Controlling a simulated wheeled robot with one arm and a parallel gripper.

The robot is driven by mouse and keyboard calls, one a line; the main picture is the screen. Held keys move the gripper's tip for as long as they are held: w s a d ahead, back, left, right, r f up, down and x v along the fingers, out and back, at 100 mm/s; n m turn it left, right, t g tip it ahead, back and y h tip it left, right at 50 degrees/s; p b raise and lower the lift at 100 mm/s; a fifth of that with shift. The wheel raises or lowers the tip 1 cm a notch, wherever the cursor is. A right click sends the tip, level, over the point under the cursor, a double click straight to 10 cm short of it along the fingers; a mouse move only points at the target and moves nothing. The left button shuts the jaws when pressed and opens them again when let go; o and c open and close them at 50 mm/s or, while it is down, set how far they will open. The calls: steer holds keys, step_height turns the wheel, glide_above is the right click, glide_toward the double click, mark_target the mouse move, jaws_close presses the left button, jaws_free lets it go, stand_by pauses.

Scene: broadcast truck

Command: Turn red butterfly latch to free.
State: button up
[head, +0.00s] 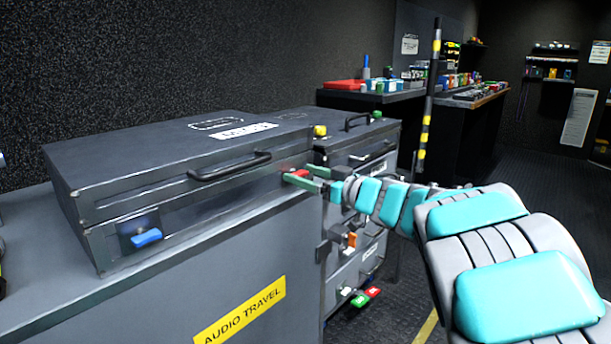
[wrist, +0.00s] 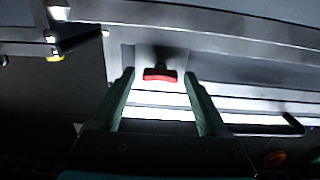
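The red butterfly latch (head: 299,174) is on the front right of a dark grey case. In the wrist view the red latch (wrist: 160,75) shows as a wide, short wing lying about level, on a pale plate. My gripper (head: 303,182) is at the latch, coming from the right. In the wrist view my gripper (wrist: 160,88) is open, with one green finger on each side of the latch and a visible gap to both. A blue latch (head: 146,238) is on the left of the same case front, on its own plate.
The grey case (head: 130,165) has a black handle (head: 230,166) just left of the red latch. It lies on a counter labelled "AUDIO TRAVEL" (head: 240,312). A drawer unit (head: 345,285) with coloured parts stands right of the counter. A striped pole (head: 430,95) rises behind my arm.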

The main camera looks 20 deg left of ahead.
jaws_close()
stand_by(0.4)
steer(key=shift+n, duration=0.5)
steer(key=n, duration=0.2)
steer(key=shift+n, duration=0.4)
steer(key=n+b, duration=0.2)
steer(key=n, duration=0.2)
steer(key=shift+s+f+n, duration=0.1)
steer(key=shift+f+n, duration=0.05)
steer(key=shift+n, duration=0.15)
steer(key=shift+n+b, duration=2.45)
steer(key=shift+n, duration=1.65)
steer(key=shift+a, duration=0.1)
